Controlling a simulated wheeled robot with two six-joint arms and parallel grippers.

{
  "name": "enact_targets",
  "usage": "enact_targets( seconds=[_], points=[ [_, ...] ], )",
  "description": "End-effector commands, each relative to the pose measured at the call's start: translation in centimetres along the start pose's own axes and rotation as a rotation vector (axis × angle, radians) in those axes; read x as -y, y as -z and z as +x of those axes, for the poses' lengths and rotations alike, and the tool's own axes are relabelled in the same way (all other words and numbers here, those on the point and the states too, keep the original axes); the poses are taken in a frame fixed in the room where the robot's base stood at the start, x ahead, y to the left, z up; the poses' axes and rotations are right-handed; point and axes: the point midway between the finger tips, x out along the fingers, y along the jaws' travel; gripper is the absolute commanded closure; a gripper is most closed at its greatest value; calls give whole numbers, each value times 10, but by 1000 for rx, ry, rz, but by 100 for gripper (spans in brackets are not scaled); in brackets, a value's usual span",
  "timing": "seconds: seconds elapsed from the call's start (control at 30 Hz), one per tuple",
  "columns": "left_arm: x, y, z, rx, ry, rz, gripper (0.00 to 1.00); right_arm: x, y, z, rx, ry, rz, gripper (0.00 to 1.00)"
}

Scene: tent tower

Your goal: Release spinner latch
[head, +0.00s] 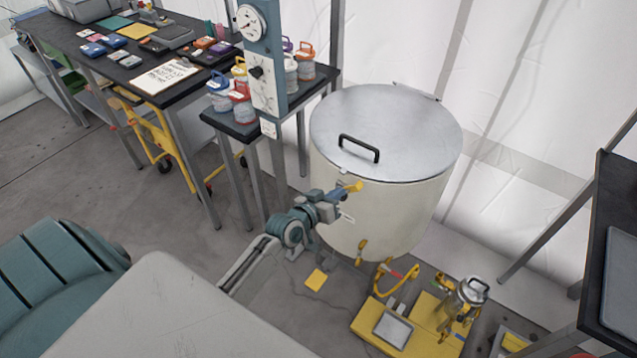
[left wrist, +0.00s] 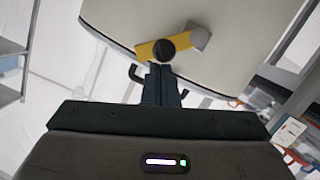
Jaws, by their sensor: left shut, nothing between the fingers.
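The spinner is a large cream drum (head: 375,215) with a round grey lid (head: 400,120) and a black lid handle (head: 358,148). The lid lies closed on the rim. A yellow latch (head: 353,186) sits on the drum's side just below the lid. In the left wrist view the latch (left wrist: 147,49) is a tilted yellow bar with a dark round knob and a grey end piece. My left gripper (head: 341,195) is at the latch with its fingers shut and empty. Its fingertips (left wrist: 158,68) end just at the knob; whether they touch cannot be told. My right gripper is not in view.
A side table (head: 235,127) with several colour-lidded jars and a gauge post (head: 262,70) stands left of the drum. A yellow platform (head: 372,325) with a metal canister (head: 470,295) is on the floor to the right. A dark table (head: 595,260) stands far right.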

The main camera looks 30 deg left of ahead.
Motion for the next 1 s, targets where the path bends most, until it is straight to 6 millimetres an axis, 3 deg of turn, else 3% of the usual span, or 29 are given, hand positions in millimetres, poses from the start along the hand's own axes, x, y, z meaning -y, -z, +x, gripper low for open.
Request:
enact_targets(
  seconds=[0.6,1.0],
  points=[
    [-17,-29,7,2,128,511,100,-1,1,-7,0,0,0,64],
    [-18,-38,9,1,136,543,100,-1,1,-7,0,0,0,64]
  ],
)
